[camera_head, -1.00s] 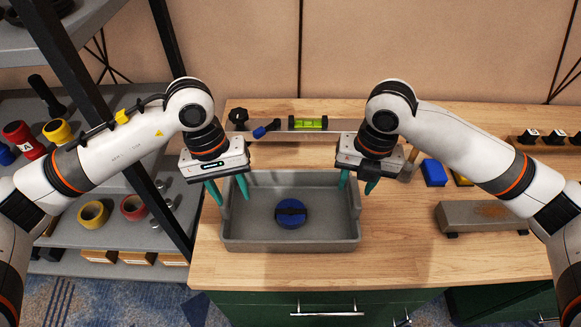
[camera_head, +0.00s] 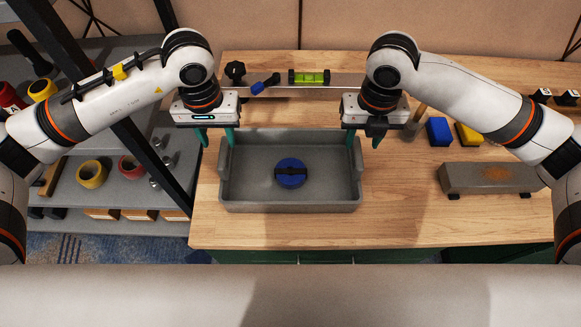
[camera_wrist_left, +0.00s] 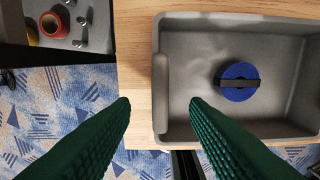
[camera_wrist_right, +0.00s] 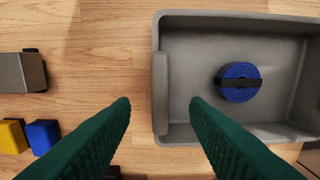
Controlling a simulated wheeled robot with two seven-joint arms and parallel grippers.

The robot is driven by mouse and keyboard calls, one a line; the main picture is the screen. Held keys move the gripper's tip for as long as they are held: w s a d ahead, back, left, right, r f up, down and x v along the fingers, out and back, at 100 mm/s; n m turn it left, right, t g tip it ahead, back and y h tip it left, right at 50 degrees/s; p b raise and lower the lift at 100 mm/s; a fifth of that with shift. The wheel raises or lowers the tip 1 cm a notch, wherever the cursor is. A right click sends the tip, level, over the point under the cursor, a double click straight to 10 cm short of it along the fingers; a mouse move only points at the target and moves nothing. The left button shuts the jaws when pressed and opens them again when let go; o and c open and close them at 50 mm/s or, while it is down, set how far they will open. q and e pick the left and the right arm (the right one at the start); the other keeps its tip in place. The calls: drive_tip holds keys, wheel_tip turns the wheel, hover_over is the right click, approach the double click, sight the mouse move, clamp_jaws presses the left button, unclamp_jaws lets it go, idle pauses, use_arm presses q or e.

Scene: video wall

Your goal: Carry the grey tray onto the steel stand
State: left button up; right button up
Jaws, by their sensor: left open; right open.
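The grey tray (camera_head: 245,178) sits flat on the wooden workbench and holds a blue coil with a dark band (camera_head: 291,173). My left gripper (camera_head: 217,146) is open and empty at the tray's left end; in the left wrist view the tray's end wall (camera_wrist_left: 160,95) lies between its green fingers. My right gripper (camera_head: 365,146) is open and empty at the right end; in the right wrist view that end wall (camera_wrist_right: 160,95) lies between its fingers. Neither gripper grips it. How far the fingertips are above the rim is hard to tell. I cannot make out the steel stand.
A spirit level (camera_head: 309,77) lies behind the tray. A grey block on feet (camera_head: 487,177), a blue block (camera_head: 439,131) and a yellow block (camera_head: 468,134) are on the right. A grey shelf unit with tape rolls (camera_head: 92,174) stands left. The bench between tray and grey block is clear.

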sight(223, 151)
use_arm(q)
wheel_tip(223, 151, down, 8)
drive_tip(key=shift+r, duration=0.15)
use_arm(e)
wheel_tip(223, 151, down, 8)
drive_tip(key=shift+r, duration=0.1)
use_arm(q)
clamp_jaws()
use_arm(e)
clamp_jaws()
